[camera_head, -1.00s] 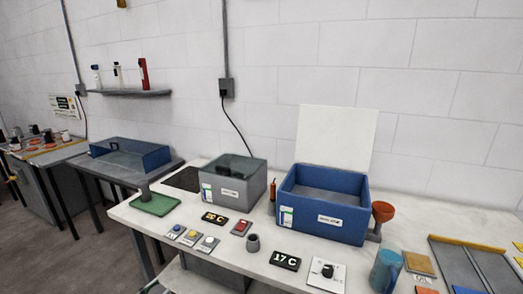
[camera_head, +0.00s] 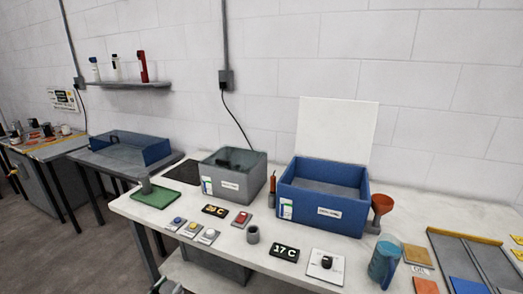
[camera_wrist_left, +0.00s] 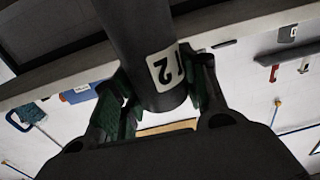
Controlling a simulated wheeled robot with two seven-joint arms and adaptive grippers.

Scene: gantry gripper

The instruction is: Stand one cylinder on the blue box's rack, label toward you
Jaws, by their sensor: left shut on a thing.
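My left gripper (camera_wrist_left: 163,84) is shut on a dark grey cylinder (camera_wrist_left: 135,35) in the left wrist view. The cylinder's white label shows a number, upside down, and faces this camera. In the head view only a dark part of the left gripper (camera_head: 166,287) shows at the bottom edge, left of the bench; the cylinder is not clear there. The blue box (camera_head: 325,212) stands open on the white bench, with a white panel upright behind it. Its floor is partly visible; I cannot make out a rack inside. My right gripper is not in view.
A grey box (camera_head: 233,185) stands left of the blue box. A blue jug (camera_head: 384,262) and an orange funnel (camera_head: 381,203) are to the right.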

